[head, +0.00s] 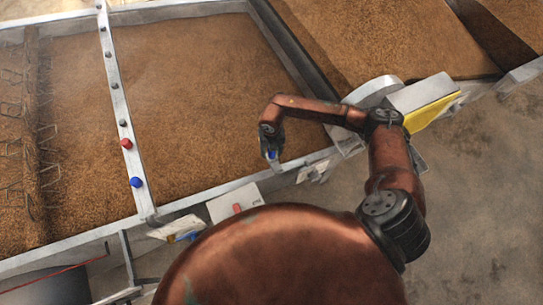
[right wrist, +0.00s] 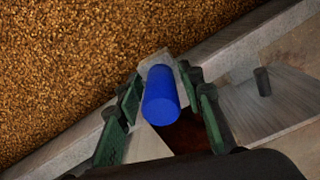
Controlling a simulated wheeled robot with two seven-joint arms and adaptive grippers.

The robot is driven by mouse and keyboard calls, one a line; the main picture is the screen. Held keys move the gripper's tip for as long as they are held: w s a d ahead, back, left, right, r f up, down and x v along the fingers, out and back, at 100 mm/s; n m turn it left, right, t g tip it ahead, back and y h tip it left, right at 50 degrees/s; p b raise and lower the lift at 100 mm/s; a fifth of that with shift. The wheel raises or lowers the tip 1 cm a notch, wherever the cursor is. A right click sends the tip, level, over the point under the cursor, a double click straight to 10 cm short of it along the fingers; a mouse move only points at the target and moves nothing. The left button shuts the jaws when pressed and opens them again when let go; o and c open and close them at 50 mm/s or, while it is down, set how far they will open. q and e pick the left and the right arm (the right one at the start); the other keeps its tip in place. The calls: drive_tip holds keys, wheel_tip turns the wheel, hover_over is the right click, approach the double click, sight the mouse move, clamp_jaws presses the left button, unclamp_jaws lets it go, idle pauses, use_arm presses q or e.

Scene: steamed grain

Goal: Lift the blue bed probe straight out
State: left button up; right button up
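The blue probe shows as a blue cylinder (right wrist: 160,97) in the right wrist view, over the bed's edge wall. In the head view only a small blue part (head: 272,155) shows below my right gripper (head: 270,150). In the right wrist view the green fingers of my right gripper (right wrist: 162,88) stand on both sides of the cylinder, apart, with a small gap at the left. Contact on the right side is hard to tell. The lower part of the probe is hidden. My left gripper is not in view.
The grain bed (head: 190,95) fills the left and middle. A metal rail (head: 113,85) crosses it, carrying a red knob (head: 126,143) and a blue knob (head: 136,182). A white plate (head: 222,206) with a red piece (head: 237,208) sits by the near wall. Bare floor lies right.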

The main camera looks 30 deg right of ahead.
clamp_jaws()
drive_tip(key=shift+r, duration=0.15)
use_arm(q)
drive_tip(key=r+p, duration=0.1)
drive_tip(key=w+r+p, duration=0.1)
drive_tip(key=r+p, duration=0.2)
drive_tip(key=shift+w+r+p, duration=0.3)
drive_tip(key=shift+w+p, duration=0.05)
use_arm(e)
wheel_tip(320, 180, up, 28)
